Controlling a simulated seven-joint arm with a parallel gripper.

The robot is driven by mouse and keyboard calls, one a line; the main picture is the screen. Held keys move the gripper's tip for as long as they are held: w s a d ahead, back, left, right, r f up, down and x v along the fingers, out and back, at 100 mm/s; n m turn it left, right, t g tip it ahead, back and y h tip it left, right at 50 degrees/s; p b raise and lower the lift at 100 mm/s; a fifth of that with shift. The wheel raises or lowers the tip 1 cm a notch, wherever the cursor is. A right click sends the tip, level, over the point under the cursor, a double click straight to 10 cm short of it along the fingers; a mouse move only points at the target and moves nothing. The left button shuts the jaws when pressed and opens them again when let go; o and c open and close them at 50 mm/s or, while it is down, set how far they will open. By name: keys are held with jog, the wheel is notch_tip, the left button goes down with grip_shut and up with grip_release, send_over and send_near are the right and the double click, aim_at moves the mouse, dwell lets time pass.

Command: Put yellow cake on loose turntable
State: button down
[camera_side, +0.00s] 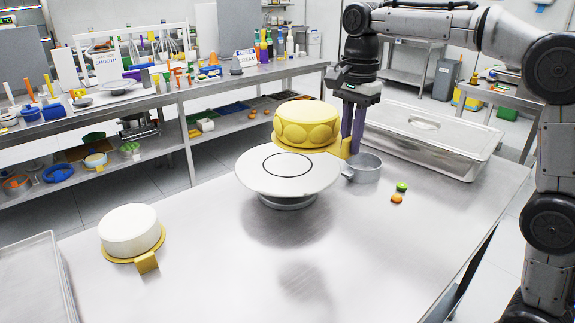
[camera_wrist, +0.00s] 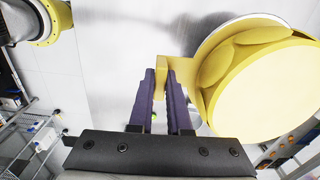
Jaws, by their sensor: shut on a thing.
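The yellow cake (camera_side: 306,124) sits on a gold board with a tab, which shows in the wrist view as a yellow tab (camera_wrist: 162,72). My gripper (camera_side: 353,148) is shut on this tab at the cake's right side. In the side view the cake is behind and above the turntable (camera_side: 265,184), a white disc with a dark ring on a grey base. The cake appears raised, overlapping the disc's back edge in the picture; I cannot tell the exact gap. In the wrist view the cake (camera_wrist: 270,90) covers most of the white disc (camera_wrist: 222,38).
A white cake (camera_side: 131,230) on a gold tabbed board stands at the left front. A round metal pan (camera_side: 364,168) is right of the turntable, near small green and orange items (camera_side: 399,191). A lidded metal tray (camera_side: 425,137) stands at the back right. The front middle is clear.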

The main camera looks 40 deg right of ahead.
jog(key=shift+m, duration=0.4)
jog(key=w+d+f, duration=0.1)
jog(key=w, duration=0.2)
jog(key=w+d+f, duration=0.1)
jog(key=w+f, duration=0.1)
jog(key=w, duration=0.1)
jog(key=w+d+f, duration=0.1)
jog(key=w, duration=0.2)
jog(key=shift+w+d+f, duration=0.1)
jog(key=shift+d+f, duration=0.1)
send_over(311, 179)
jog(key=f, duration=0.4)
jog(key=shift+s+f, duration=0.25)
jog(key=shift+f, duration=0.15)
jog(key=shift+w+f, duration=0.25)
jog(key=shift+f, duration=0.8)
jog(key=shift+w+f, duration=0.2)
jog(key=shift+f, duration=0.95)
jog(key=c, duration=0.9)
grip_release()
jog(key=shift+s+f, duration=0.1)
jog(key=shift+f, duration=0.05)
jog(key=shift+o, duration=0.2)
